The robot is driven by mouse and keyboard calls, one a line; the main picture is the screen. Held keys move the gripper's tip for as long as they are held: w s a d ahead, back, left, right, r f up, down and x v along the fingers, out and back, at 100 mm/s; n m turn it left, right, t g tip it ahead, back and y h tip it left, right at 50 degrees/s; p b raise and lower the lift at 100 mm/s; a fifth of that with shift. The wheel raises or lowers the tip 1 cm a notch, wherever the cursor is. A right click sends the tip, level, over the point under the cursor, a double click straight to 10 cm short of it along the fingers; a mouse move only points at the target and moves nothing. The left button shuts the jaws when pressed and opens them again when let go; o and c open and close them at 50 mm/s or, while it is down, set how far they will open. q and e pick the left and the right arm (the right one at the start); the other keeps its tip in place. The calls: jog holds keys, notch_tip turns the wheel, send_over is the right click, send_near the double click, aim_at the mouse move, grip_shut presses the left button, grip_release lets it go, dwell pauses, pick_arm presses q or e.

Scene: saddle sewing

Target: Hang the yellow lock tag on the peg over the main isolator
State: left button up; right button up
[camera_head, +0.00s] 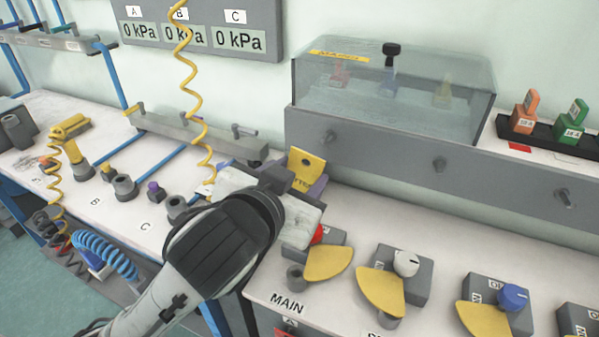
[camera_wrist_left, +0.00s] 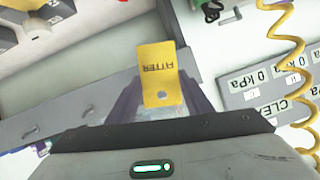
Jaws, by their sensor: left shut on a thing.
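The yellow lock tag (camera_head: 306,164) is held by my left gripper (camera_head: 300,182), raised in front of the grey peg board (camera_head: 385,157). In the left wrist view the tag (camera_wrist_left: 160,65) sits between the two purplish fingers, with its hole towards the gripper. The gripper is shut on it. The peg over the main isolator (camera_head: 330,136) is bare, just above and to the right of the tag, which is apart from it. The main isolator's red knob (camera_head: 317,234) is partly hidden by my gripper, above the MAIN label. My right gripper is not in view.
A clear box (camera_head: 390,85) stands on top of the peg board. Bare pegs (camera_head: 439,163) continue to the right. More isolators with yellow flaps (camera_head: 383,292) line the bench front. A coiled yellow hose (camera_head: 190,75) hangs left of the gripper.

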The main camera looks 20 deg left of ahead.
pick_arm(q)
jog(key=shift+w+d+f, duration=0.1)
jog(key=shift+w+f, duration=0.1)
jog(key=shift+w, duration=1.35)
jog(key=shift+w+f, duration=0.25)
jog(key=shift+w, duration=1.35)
jog(key=shift+w+d+f, duration=0.1)
jog(key=shift+w+f, duration=0.1)
jog(key=shift+w, duration=1.35)
jog(key=o, duration=1)
